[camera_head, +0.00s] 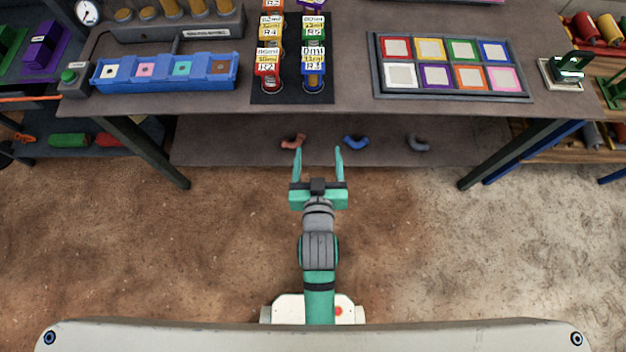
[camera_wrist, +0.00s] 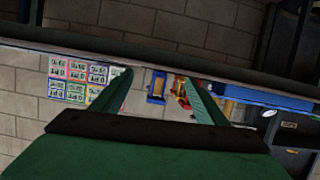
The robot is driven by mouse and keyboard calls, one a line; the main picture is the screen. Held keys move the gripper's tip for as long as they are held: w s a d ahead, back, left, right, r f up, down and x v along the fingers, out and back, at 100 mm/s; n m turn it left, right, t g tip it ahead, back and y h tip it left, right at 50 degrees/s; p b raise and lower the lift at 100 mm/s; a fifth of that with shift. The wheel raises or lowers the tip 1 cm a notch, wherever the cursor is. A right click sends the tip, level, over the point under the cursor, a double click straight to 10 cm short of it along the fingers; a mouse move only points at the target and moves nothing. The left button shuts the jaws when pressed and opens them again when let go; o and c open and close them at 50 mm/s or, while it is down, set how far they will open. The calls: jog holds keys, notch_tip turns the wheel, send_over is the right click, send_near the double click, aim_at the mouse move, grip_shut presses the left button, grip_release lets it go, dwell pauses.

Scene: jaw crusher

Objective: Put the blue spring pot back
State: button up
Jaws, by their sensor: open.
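My gripper (camera_head: 318,165) is open and empty, low in front of the bench, its fingers pointing toward the bench. Its two green fingers also show apart in the wrist view (camera_wrist: 158,85). I cannot say for certain which thing is the blue spring pot. A blue labelled pot-like piece (camera_head: 313,83) stands at the near end of a dark mat on the bench, right of a red one (camera_head: 267,83). It is well beyond my gripper and not touched by it. A small blue upright piece (camera_wrist: 156,86) shows between the fingers in the wrist view.
The bench top (camera_head: 350,60) has a blue tray (camera_head: 165,84) at left and a dark tray of coloured squares (camera_head: 450,95) at right. Below, a shelf (camera_head: 230,145) holds red, blue and grey curved pieces. Bench legs stand either side; floor around me is clear.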

jog(key=s+a+t, duration=0.1)
jog(key=s, duration=2.2)
jog(key=shift+s+f+m, duration=0.25)
jog(key=shift+f+m, duration=0.05)
jog(key=shift+f, duration=0.05)
jog(key=shift+a, duration=0.1)
